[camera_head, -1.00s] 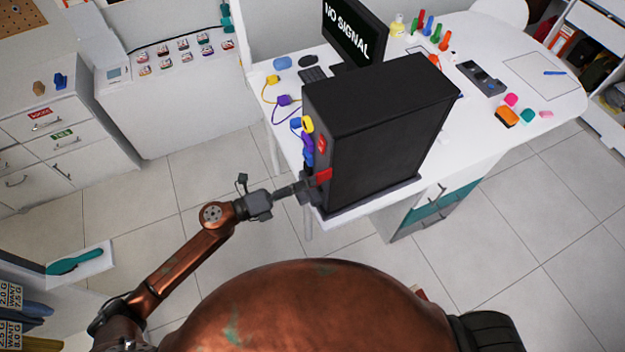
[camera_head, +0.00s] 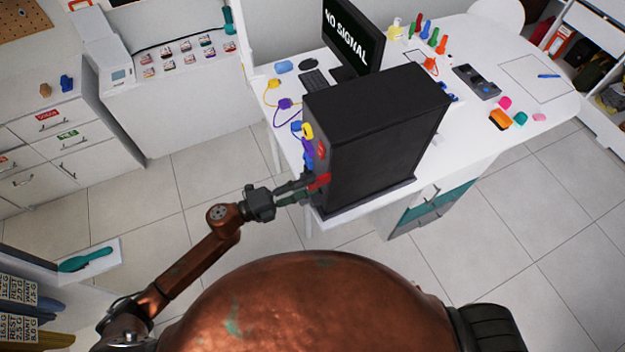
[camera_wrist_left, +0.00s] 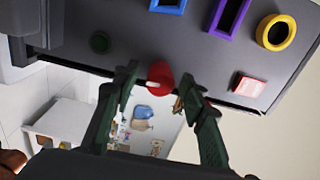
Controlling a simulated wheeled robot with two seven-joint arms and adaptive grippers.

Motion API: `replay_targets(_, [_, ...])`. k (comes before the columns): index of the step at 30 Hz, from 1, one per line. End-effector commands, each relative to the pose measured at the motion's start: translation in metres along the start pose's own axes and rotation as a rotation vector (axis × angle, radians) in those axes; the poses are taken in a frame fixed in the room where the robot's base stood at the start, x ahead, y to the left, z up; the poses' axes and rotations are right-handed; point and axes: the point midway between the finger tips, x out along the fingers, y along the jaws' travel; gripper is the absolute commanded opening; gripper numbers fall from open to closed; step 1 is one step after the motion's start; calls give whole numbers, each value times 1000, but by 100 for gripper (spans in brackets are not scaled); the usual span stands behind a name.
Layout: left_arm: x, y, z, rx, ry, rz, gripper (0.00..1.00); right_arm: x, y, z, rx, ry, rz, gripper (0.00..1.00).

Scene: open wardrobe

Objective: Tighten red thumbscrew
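The red thumbscrew (camera_wrist_left: 160,75) is a round red knob with a pale slot-like mark, on the dark grey panel of the black cabinet. In the head view it shows as a red piece (camera_head: 320,181) low on the cabinet's left face. My left gripper (camera_wrist_left: 157,82) is open, its green-grey fingers apart with the thumbscrew between them in the picture. There is a visible gap on the right side; whether the left fingertip touches the knob I cannot tell. In the head view this gripper (camera_head: 300,190) is at the cabinet's lower left edge. My right gripper is not in view.
Open floor (camera_head: 215,160) lies left of the desk.

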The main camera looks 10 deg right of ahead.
Motion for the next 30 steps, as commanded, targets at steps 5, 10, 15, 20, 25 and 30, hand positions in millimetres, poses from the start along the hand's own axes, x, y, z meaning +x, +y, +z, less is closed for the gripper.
replay_targets(5, [0, -3, 0, -121, -1, 0, 39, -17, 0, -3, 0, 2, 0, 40])
replay_targets(10, [0, -3, 0, -234, 0, 1, 39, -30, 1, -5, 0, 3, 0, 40])
replay_targets(15, [0, -3, 0, -351, 0, 0, 39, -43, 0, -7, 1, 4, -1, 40])
replay_targets(20, [0, -3, 0, -464, 0, 1, 39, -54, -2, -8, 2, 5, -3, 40])
replay_targets(25, [0, -3, 0, -587, -1, 0, 39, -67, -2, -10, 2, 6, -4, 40])
replay_targets(30, [0, -3, 0, -713, 0, 1, 39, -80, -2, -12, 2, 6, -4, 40])
